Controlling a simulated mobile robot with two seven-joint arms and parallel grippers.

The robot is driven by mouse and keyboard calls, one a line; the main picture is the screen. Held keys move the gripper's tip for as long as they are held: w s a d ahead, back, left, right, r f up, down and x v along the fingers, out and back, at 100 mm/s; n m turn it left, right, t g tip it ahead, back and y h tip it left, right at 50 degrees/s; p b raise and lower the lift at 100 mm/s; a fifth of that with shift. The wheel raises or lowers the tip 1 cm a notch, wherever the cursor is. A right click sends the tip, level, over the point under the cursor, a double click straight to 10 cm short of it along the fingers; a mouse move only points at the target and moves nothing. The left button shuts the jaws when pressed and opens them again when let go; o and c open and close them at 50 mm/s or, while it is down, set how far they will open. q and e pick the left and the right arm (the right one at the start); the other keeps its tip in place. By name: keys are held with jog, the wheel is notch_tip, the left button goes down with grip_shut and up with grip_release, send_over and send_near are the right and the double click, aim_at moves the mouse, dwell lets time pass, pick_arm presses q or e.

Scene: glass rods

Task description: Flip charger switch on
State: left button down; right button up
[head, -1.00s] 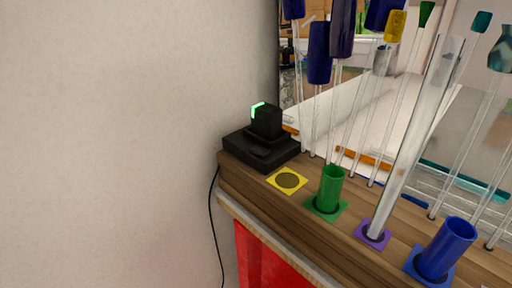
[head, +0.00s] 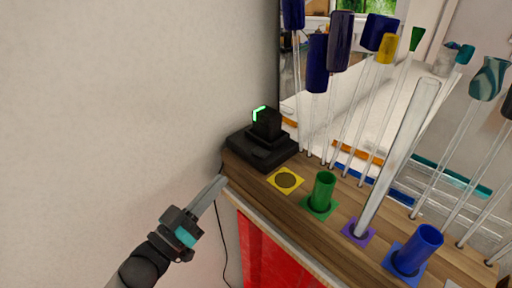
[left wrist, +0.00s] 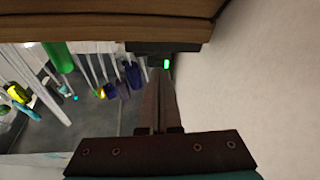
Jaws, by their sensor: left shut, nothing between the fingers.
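The black charger (head: 264,146) sits at the far left end of the wooden shelf, with a black block standing in it that shows a lit green strip. The green light also shows in the left wrist view, beside the dark charger (left wrist: 166,62). I cannot make out the switch itself. My left gripper (head: 220,183) is in front of the shelf's left end, lower than the charger and apart from it, its fingers pointing up and right. Its fingers are shut and empty; they also show in the left wrist view (left wrist: 158,88), pointing toward the charger. My right gripper is not in view.
On the wooden shelf (head: 300,207) stand a green cup (head: 323,188), a blue cup (head: 415,250) and a tall glass tube (head: 398,155). Several glass rods with coloured ends stand behind. A yellow square (head: 286,180) lies near the charger. A black cable hangs by the wall (head: 110,100).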

pick_arm(q)
jog(key=r, duration=0.1)
jog(key=s+d+r+h, duration=0.1)
jog(key=r, duration=0.1)
jog(key=r+m+h, duration=0.1)
jog(key=r, duration=0.1)
jog(key=shift+s+d+g, duration=0.25)
jog(key=shift+d+g, duration=0.05)
jog(key=shift+d, duration=0.05)
notch_tip(320, 180, up, 3)
jog(key=p, duration=0.2)
send_over(261, 152)
jog(key=s+a, duration=0.1)
jog(key=s, duration=0.1)
jog(key=shift+w+a+r, duration=0.15)
jog(key=shift+a, duration=0.05)
notch_tip(261, 152, down, 3)
jog(key=shift+d+r, duration=0.1)
jog(key=shift+d, duration=0.05)
jog(key=shift+s+f, duration=0.25)
jog(key=shift+f, duration=0.5)
jog(key=shift+b, duration=0.3)
